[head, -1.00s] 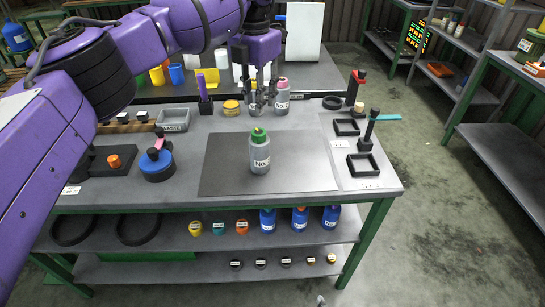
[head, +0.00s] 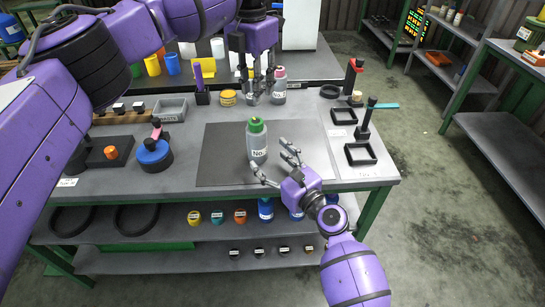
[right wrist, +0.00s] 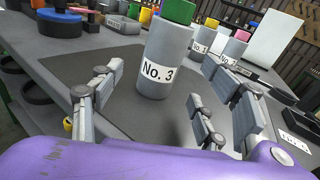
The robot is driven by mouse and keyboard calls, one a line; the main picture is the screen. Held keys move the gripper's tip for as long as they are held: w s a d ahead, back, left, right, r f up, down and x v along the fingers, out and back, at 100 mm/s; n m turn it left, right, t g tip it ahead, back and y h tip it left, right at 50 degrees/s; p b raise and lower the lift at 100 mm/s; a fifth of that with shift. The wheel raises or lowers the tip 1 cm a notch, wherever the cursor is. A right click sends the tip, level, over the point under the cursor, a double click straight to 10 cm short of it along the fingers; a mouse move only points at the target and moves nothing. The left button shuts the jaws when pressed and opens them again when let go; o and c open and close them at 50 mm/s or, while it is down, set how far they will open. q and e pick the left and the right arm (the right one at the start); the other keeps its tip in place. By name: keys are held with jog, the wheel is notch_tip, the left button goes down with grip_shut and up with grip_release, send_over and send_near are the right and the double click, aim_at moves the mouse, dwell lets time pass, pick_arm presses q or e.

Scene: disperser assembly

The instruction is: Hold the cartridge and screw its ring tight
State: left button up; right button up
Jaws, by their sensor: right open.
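A grey cartridge (head: 257,146) with a green ring (head: 256,125) stands upright on the dark mat. In the right wrist view the cartridge (right wrist: 165,58) carries a "No. 3" label, and its green ring (right wrist: 178,11) is cut by the top edge. My right gripper (head: 271,164) is open, in front and to the right of the cartridge, its spread fingers pointing at it. My left gripper (head: 259,97) points down at the back of the bench, beside a grey bottle with a pink top (head: 279,88). Whether its fingers hold anything is unclear.
A blue round tool (head: 154,156) is left of the mat (head: 222,168). Black square frames (head: 360,154) lie at the right. The mat around the cartridge is mostly clear.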

aim_at(257, 142)
jog(key=shift+w+a+r+m, duration=0.1)
jog(key=shift+w+r+m, duration=0.2)
jog(key=shift+w, duration=0.2)
jog(key=x, duration=0.7)
jog(key=shift+w+a, duration=0.1)
jog(key=shift+c, duration=0.5)
jog(key=c, duration=1.6)
